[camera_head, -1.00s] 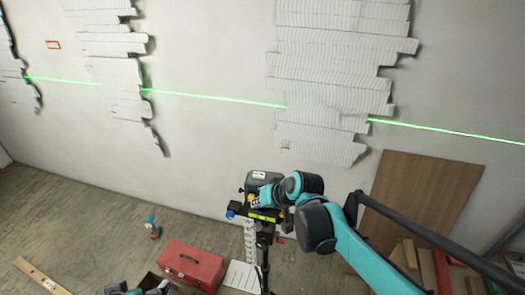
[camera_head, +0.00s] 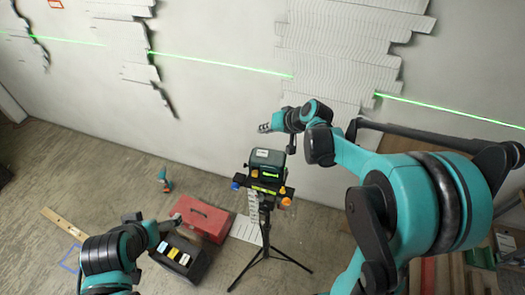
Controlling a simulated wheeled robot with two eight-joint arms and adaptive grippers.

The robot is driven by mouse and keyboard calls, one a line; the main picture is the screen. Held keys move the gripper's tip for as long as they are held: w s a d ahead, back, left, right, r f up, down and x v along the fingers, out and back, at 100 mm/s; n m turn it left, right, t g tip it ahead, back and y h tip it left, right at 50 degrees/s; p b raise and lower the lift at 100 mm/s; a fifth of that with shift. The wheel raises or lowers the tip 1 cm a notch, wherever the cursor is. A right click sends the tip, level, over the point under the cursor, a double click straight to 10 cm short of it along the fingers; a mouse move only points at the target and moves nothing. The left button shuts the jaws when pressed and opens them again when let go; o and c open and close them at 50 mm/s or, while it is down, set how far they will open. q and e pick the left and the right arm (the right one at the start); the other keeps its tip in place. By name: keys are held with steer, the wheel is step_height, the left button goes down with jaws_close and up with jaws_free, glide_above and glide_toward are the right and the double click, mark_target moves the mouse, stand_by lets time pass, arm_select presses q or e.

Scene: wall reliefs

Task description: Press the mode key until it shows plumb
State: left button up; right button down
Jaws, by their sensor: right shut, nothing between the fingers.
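The laser level (camera_head: 266,162), a dark teal box with a pale label on top, stands upright on a black tripod (camera_head: 265,225). Orange and blue knobs and a yellow-green strip show at its base. The mode key and what it shows are too small to make out. A level green laser line (camera_head: 220,64) crosses the wall; I see no vertical line. My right gripper (camera_head: 264,128) is shut and empty, above and behind the level in the picture, apart from it. My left gripper (camera_head: 166,225) is low at the left, near the toolboxes; its fingers are unclear.
A red toolbox (camera_head: 203,217) and an open dark box (camera_head: 180,259) with coloured items lie left of the tripod. A teal and orange tool (camera_head: 165,180) and a wooden level (camera_head: 64,224) are on the floor. Grey reliefs (camera_head: 345,50) hang on the wall. Boards lean at right.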

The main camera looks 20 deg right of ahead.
steer(key=b, duration=0.6)
glide_above(264, 154)
step_height(264, 154, down, 8)
steer(key=shift+w+r, duration=0.1)
steer(key=shift+r, duration=0.1)
steer(key=shift+f+b, duration=0.35)
steer(key=shift+f, duration=0.3)
stand_by(0.5)
steer(key=shift+f+b, duration=0.4)
steer(key=shift+b, duration=0.1)
steer(key=shift+f+b, duration=0.45)
stand_by(0.5)
steer(key=shift+r, duration=0.15)
steer(key=shift+r+p, duration=0.6)
steer(key=shift+r, duration=0.15)
